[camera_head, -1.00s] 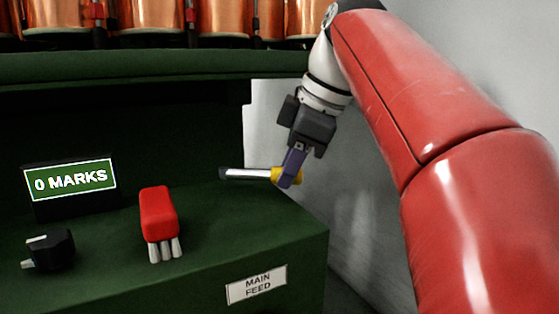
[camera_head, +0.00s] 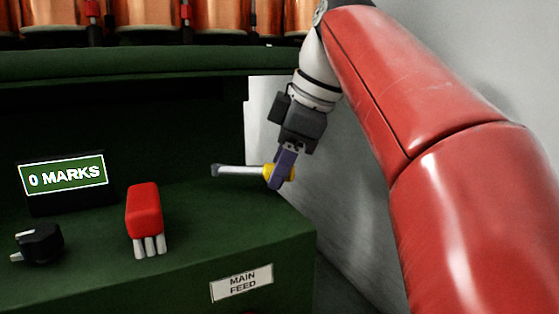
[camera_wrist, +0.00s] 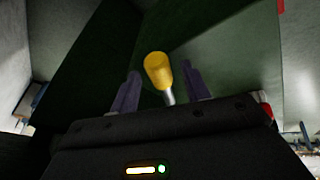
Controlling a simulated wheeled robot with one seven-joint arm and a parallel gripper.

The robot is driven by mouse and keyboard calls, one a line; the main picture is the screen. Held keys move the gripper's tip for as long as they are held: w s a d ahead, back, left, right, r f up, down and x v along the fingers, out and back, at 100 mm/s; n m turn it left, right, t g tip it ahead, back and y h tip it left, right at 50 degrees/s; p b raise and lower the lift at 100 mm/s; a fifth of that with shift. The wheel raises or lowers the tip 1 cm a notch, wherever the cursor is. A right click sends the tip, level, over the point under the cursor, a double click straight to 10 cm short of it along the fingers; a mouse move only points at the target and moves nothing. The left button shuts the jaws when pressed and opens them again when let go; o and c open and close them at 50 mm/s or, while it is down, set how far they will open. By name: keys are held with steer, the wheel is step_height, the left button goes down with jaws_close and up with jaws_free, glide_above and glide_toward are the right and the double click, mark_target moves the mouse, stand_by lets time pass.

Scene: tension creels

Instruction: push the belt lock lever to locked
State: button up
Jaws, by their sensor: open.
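The lever, which I take for the belt lock lever, is a pale metal rod (camera_head: 238,170) with a yellow knob. It lies nearly level above the right end of the green cabinet top. In the wrist view the yellow knob (camera_wrist: 158,71) stands between the fingers, with a gap on both sides. My gripper (camera_head: 280,175) has purple fingers, is open and sits around the knob end; the fingers hide part of the knob in the head view. It also shows in the wrist view (camera_wrist: 160,88). I cannot tell if a finger touches the knob.
The green cabinet (camera_head: 185,265) bears a MAIN FEED label (camera_head: 241,283). On it stand a red block with pale prongs (camera_head: 144,212), a black knob (camera_head: 40,242) and a sign reading 0 MARKS (camera_head: 63,175). Copper spools (camera_head: 145,18) line the back. A pale wall is at right.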

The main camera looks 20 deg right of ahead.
steer(key=p+v, duration=0.1)
steer(key=v, duration=0.6)
steer(key=shift+r, duration=0.4)
steer(key=shift+s+d, duration=0.15)
